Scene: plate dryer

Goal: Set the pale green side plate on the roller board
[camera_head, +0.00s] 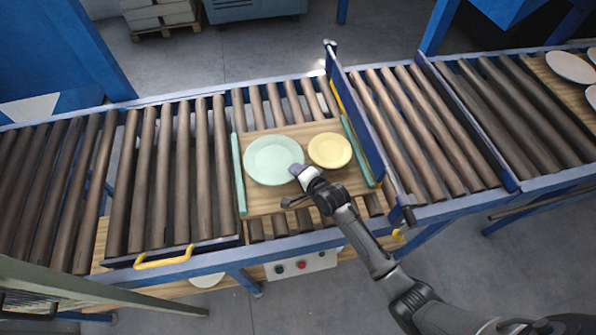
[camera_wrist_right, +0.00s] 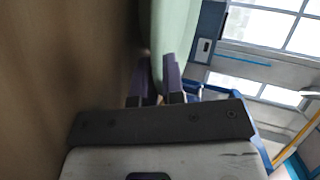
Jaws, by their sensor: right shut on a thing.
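The pale green side plate (camera_head: 272,160) is over the left part of the wooden roller board (camera_head: 262,201), which has green strips along its two sides. My right gripper (camera_head: 297,170) is at the plate's right edge, shut on its rim. In the right wrist view, the plate (camera_wrist_right: 176,28) shows edge-on between the purple fingertips (camera_wrist_right: 157,76), close to the brown board surface (camera_wrist_right: 60,70). I cannot tell whether the plate rests on the board or hangs just above it. My left gripper is not in view.
A yellow plate (camera_head: 330,150) lies on the board just right of the green one. A blue upright barrier (camera_head: 362,125) stands right of the board. Rollers (camera_head: 165,170) extend to the left. White plates (camera_head: 570,67) lie on another board at the far right.

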